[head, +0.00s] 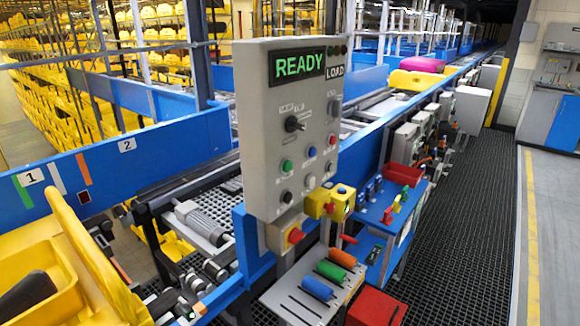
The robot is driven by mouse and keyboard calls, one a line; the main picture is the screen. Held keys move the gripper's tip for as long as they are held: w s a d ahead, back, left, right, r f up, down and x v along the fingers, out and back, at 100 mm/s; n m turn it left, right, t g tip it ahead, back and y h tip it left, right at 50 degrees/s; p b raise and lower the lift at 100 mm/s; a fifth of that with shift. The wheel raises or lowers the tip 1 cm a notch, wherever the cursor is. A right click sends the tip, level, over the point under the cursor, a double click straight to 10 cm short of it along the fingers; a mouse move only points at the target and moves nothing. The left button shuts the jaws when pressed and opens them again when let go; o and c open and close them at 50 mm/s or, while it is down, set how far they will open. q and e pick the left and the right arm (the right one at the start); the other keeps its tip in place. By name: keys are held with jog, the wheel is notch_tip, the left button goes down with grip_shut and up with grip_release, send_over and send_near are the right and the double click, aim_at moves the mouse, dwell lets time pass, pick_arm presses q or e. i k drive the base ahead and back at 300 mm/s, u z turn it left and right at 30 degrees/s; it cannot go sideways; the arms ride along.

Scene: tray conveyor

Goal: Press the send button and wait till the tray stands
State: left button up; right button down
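The grey control panel (262,205) stands upright in the middle of the head view. Its screen (298,66) reads READY in green, and a small label beside it reads LOAD. The button captions are too small to read, so I cannot tell which is send. A large yellow tray (85,255) is at the lower left, cut by the picture edge, with a dark object in it. Neither of my grippers is in view.
Farther along the belt lies a magenta item (423,64). The dark floor mat at right is clear.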

aim_at(288, 166)
jog(key=z, duration=0.05)
jog(key=k, duration=0.5)
jog(key=z, duration=2.05)
jog(key=i, duration=1.65)
jog(key=u, duration=2)
